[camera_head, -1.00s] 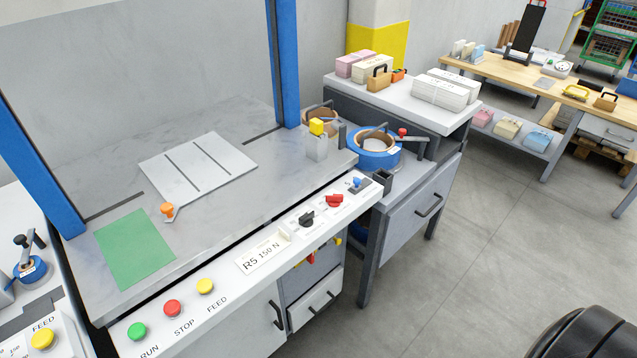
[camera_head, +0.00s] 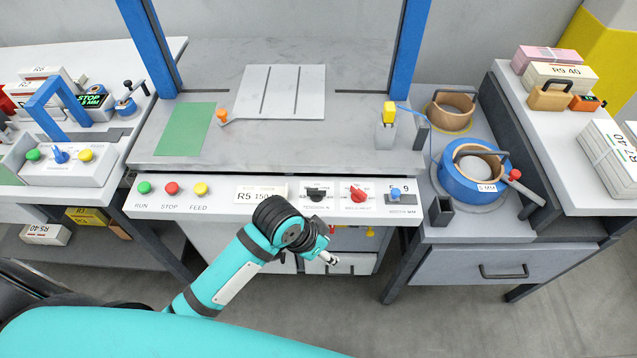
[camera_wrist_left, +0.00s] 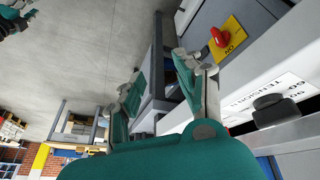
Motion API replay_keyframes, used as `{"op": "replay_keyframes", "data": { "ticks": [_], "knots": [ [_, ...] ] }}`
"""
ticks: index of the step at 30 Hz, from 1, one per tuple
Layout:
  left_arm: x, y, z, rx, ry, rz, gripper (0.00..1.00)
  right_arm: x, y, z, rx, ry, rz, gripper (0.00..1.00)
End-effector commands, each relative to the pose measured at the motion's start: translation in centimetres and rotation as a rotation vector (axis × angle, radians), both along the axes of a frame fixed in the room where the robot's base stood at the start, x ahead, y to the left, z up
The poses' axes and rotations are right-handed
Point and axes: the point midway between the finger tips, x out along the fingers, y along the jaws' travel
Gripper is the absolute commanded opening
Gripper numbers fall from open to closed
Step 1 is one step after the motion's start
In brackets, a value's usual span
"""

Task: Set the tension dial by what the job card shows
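The black tension dial (camera_head: 316,194) sits on the white front panel, right of the job card. It also shows close up at the right of the left wrist view (camera_wrist_left: 275,108). Its pointer setting is too small to read. The job card (camera_head: 258,191) reads R5 150; my arm covers its lower right part. My left gripper (camera_head: 328,251) is in front of and below the dial, apart from it. In the left wrist view its fingers (camera_wrist_left: 158,68) are spread and empty. A teal and grey piece at that view's top left looks like my right gripper (camera_wrist_left: 18,18); its fingers are unclear.
A red weld-heat knob (camera_head: 358,194) and a blue width slider (camera_head: 396,194) are right of the dial. Green, red and yellow buttons (camera_head: 172,188) are at the left. A red switch on a yellow plate (camera_wrist_left: 220,37) is near my left gripper. Drawers lie below the panel.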

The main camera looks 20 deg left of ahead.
Motion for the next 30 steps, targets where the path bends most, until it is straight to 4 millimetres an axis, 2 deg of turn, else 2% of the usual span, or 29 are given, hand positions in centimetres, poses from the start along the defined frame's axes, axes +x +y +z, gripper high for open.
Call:
{"op": "replay_keyframes", "data": {
  "ticks": [1,3,10,16,20,24,30],
  "knots": [
    [0.2,-0.6,2.8,0.0,-0.024,-0.053,0.36,0.0,0.2,0.5,0.003,0.001,0.0,0.4],
    [0.2,-1.5,5.0,0.005,-0.033,-0.132,0.36,-0.1,0.5,0.6,0.006,0.0,0.001,0.4],
    [1.6,-3.0,8.0,0.043,-0.037,-0.322,0.36,-0.2,1.9,0.7,0.022,0.002,-0.002,0.4],
    [4.1,-3.1,9.9,0.111,-0.02,-0.474,0.36,-0.1,1.4,0.7,0.017,0.002,-0.001,0.4],
    [6.6,-2.0,12.0,0.191,0.01,-0.578,0.36,-0.1,0.8,0.7,0.009,0.001,-0.004,0.4],
    [9.7,0.8,15.3,0.295,0.066,-0.656,0.36,-0.1,0.5,0.7,0.006,0.0,-0.006,0.4],
    [12.3,4.3,19.6,0.373,0.131,-0.682,0.36,0.1,0.4,0.7,0.005,-0.002,-0.006,0.4]
  ]
}}
